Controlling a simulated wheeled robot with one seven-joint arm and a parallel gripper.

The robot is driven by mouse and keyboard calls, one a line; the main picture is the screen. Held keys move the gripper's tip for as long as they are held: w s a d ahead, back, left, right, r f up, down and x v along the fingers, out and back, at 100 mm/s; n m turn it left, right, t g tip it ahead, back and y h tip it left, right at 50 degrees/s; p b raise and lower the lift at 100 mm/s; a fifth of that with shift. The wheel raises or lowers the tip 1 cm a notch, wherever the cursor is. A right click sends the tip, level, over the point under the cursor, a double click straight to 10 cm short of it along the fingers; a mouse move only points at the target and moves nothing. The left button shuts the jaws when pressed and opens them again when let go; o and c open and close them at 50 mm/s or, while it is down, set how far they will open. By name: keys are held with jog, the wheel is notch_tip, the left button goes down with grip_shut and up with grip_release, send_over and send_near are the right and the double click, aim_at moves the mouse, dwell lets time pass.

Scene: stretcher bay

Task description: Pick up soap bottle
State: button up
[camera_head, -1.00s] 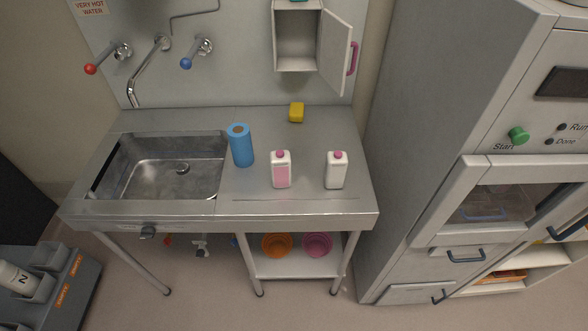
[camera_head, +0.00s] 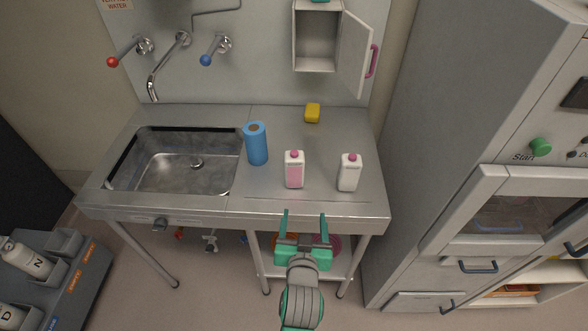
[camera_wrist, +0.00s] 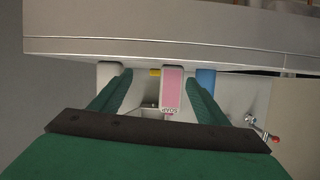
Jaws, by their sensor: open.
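The soap bottle (camera_head: 294,171) stands upright on the steel counter, white with a pink front panel and pink cap. The wrist view looks upside down; there the soap bottle (camera_wrist: 172,90) shows between the fingers, with SOAP lettering near its cap end. My gripper (camera_head: 304,213) is open and empty, just in front of the counter's front edge in the head view, pointing toward the bottle and apart from it. My gripper's green fingers (camera_wrist: 158,88) frame the bottle in the wrist view.
A white bottle with pink cap (camera_head: 349,172) stands right of the soap. A blue roll (camera_head: 256,143) stands close on its left, beside the sink (camera_head: 170,179). A yellow sponge (camera_head: 312,113) lies behind. The counter's front edge (camera_head: 240,213) lies between gripper and bottles. An open cabinet door (camera_head: 356,52) hangs above.

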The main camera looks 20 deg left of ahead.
jog(key=n+y, duration=0.1)
jog(key=n, duration=0.1)
send_near(294, 170)
jog(key=w, duration=0.3)
jog(key=shift+g, duration=0.4)
jog(key=x, duration=0.5)
jog(key=shift+w+a+f, duration=0.1)
jog(key=shift+w+a, duration=0.05)
jog(key=shift+a, duration=0.15)
jog(key=x, duration=0.4)
jog(key=shift+a+f, duration=0.15)
jog(key=shift+a, duration=0.2)
jog(key=shift+w+a+f, duration=0.1)
jog(key=shift+w, duration=0.15)
jog(key=shift+d, duration=0.4)
jog(key=shift+a, duration=0.2)
jog(key=c, duration=1.4)
